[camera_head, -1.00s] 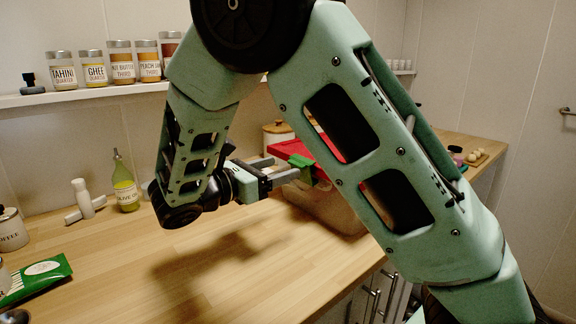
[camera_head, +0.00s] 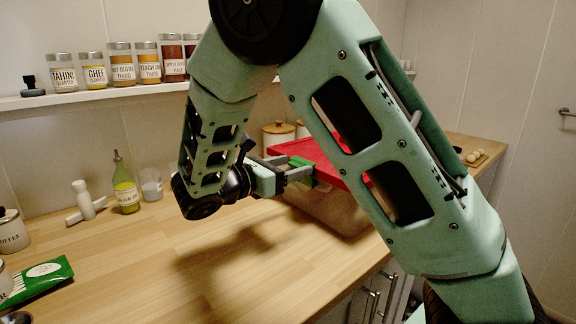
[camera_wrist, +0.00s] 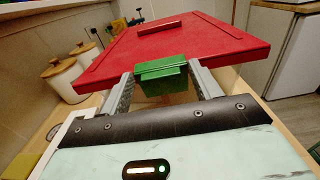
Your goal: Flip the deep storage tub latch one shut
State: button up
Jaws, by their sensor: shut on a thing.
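The storage tub (camera_head: 335,210) is a see-through box with a red lid (camera_head: 305,148), standing on the wooden counter partly behind my arm. Its green latch (camera_head: 302,162) is at the lid's near-left edge. In the wrist view, the latch (camera_wrist: 162,78) sits at the middle of the red lid's (camera_wrist: 205,40) near edge, its top strip at rim level and its front face hanging below. My gripper (camera_head: 300,174) is shut on the latch, with one finger on each side in the wrist view (camera_wrist: 163,80). The latch's underside is hidden.
Lidded white canisters (camera_wrist: 65,78) stand beside the tub. An oil bottle (camera_head: 126,188), a glass (camera_head: 151,184) and a green packet (camera_head: 38,278) are on the counter's left. Jars (camera_head: 122,64) line the wall shelf. The counter front (camera_head: 260,265) is clear.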

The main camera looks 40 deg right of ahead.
jog(key=d+r+y+p, duration=0.1)
jog(key=y+p, duration=0.1)
jog(key=p, duration=0.2)
jog(key=shift+r, duration=0.2)
jog(key=shift+d+f+y+p, duration=0.1)
jog(key=shift+f+y+p, duration=0.05)
jog(key=shift+y+p, duration=0.2)
jog(key=shift+f, duration=0.1)
jog(key=o, duration=0.6)
jog(key=b+v, duration=0.1)
jog(key=v, duration=1.6)
jog(key=shift+a, duration=0.2)
